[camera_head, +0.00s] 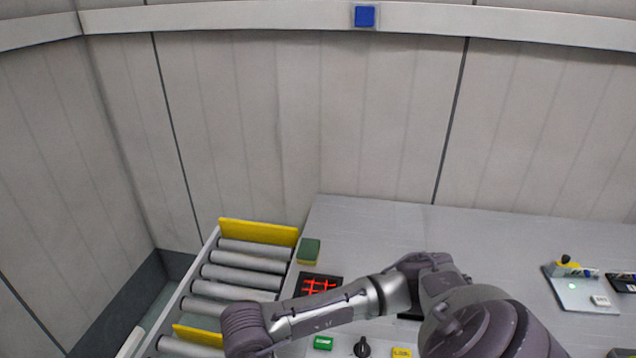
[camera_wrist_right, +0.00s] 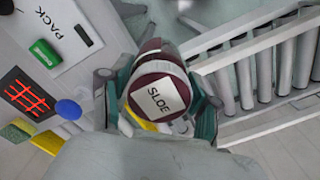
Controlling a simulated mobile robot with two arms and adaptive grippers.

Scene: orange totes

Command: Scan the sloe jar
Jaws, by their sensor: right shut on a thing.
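The sloe jar (camera_wrist_right: 158,95) is in the right wrist view, its dark red lid towards the camera with a white label reading SLOE. My right gripper (camera_wrist_right: 162,103) is shut on it, with a finger on each side of the jar. In the head view my right arm reaches left across the table, and the jar and the gripper cannot be made out there. The scanner (camera_head: 319,286), a black plate with a glowing red grid, lies on the table beside the conveyor. It also shows at the left of the wrist view (camera_wrist_right: 28,95), apart from the jar. My left gripper is not in view.
A roller conveyor (camera_head: 230,274) with yellow end plates runs left of the table (camera_head: 385,225). A green block (camera_head: 309,248), a small green box (camera_head: 323,343) and a black knob (camera_head: 362,347) are near my arm. A device (camera_head: 578,287) stands at the right.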

